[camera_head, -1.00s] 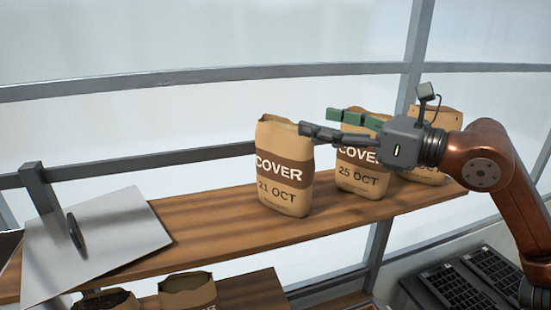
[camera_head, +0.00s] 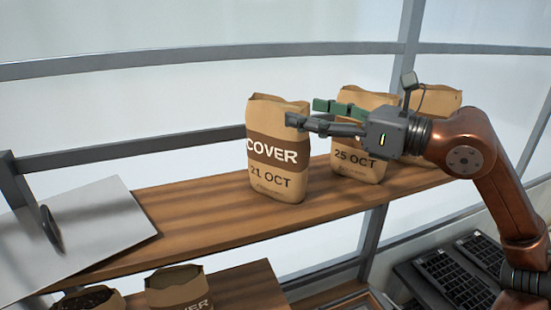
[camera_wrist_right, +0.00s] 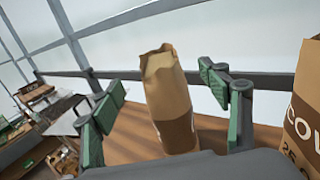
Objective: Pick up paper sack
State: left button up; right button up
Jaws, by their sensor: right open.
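Three brown paper sacks marked COVER stand upright on the wooden shelf. The left one, marked 21 OCT (camera_head: 277,154), also shows in the right wrist view (camera_wrist_right: 168,90), between the spread fingers. A second sack, marked 25 OCT (camera_head: 357,166), and a third sack (camera_head: 440,103) stand to its right, partly hidden by my right gripper and arm. My right gripper (camera_head: 307,112) is open and empty, its fingers pointing left. One fingertip overlaps the 21 OCT sack's upper right edge in the head view; I cannot tell whether they touch. My left gripper is out of view.
The wooden shelf (camera_head: 215,209) has bare room left of the 21 OCT sack. A grey panel with a dark handle (camera_head: 85,235) lies at its left end. Open sacks (camera_head: 180,288) stand on a lower shelf. Black trays (camera_head: 440,285) lie at lower right. Metal rails run behind.

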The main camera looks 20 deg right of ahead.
aim_at(308, 143)
notch_tip(308, 143, down, 6)
jog(key=b, duration=0.4)
jog(key=shift+s+r+b, duration=0.15)
jog(key=shift+r+b, duration=0.1)
jog(key=shift+b, duration=0.05)
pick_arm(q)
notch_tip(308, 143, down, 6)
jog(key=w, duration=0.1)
pick_arm(e)
jog(key=shift+f+b, duration=0.3)
jog(key=shift+f, duration=0.05)
jog(key=shift+w, duration=0.3)
jog(key=shift+w+a+r+p, duration=0.15)
jog(key=shift+w+a+p, duration=0.35)
jog(key=shift+p, duration=0.25)
jog(key=shift+w+a+p, duration=0.25)
jog(key=shift+w+p, duration=0.1)
jog(key=shift+w, duration=0.15)
jog(key=p+x, duration=0.3)
jog(key=x, duration=0.1)
jog(key=shift+w+p, duration=0.25)
jog(key=shift+p, duration=0.15)
jog(key=shift+w+a+f, duration=0.25)
jog(key=shift+w+f, duration=0.05)
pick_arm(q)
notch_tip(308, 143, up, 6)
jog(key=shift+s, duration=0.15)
pick_arm(e)
jog(key=shift+s+d, duration=0.1)
